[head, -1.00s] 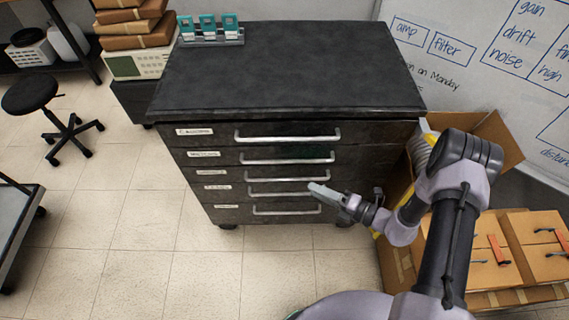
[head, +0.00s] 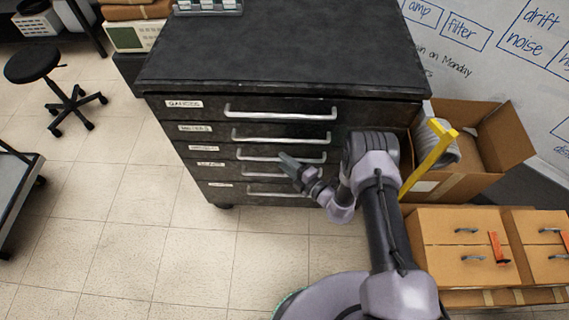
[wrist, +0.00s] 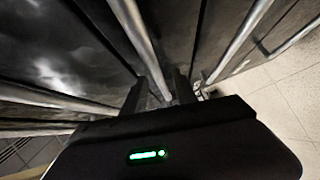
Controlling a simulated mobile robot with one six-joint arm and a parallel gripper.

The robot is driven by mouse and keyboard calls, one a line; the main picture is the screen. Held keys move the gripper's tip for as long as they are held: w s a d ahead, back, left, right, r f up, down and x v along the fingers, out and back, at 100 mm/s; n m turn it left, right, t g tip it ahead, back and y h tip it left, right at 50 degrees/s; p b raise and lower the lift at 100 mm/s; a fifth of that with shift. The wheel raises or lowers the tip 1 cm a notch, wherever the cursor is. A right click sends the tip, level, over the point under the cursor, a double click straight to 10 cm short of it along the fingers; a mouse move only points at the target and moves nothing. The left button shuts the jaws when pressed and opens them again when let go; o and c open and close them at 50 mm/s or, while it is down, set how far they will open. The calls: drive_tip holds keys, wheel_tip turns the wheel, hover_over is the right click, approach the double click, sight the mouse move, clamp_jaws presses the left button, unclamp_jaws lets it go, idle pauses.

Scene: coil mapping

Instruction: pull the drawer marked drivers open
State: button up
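A dark cabinet (head: 270,88) with several stacked drawers stands ahead, all of them shut. Each has a pale bar handle and a small white label at its left. The labels are too small to read surely, so I cannot tell which one says drivers. My gripper (head: 286,160) is in front of the third drawer from the top, at its handle (head: 252,155), and hides part of that handle. In the wrist view the two dark fingers of my gripper (wrist: 164,90) stand apart, with one bar handle (wrist: 138,35) running toward the gap between them. Contact cannot be told.
Cardboard boxes (head: 462,247) and an open carton (head: 505,135) with a yellow piece (head: 428,158) crowd the right side. A black stool (head: 32,62) and a cart edge (head: 18,200) stand at the left. The tiled floor before the cabinet is clear.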

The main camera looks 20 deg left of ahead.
drive_tip(key=shift+w+a, duration=0.2)
drive_tip(key=shift+a, duration=0.05)
drive_tip(key=shift+c, duration=0.2)
clamp_jaws()
idle(1.1)
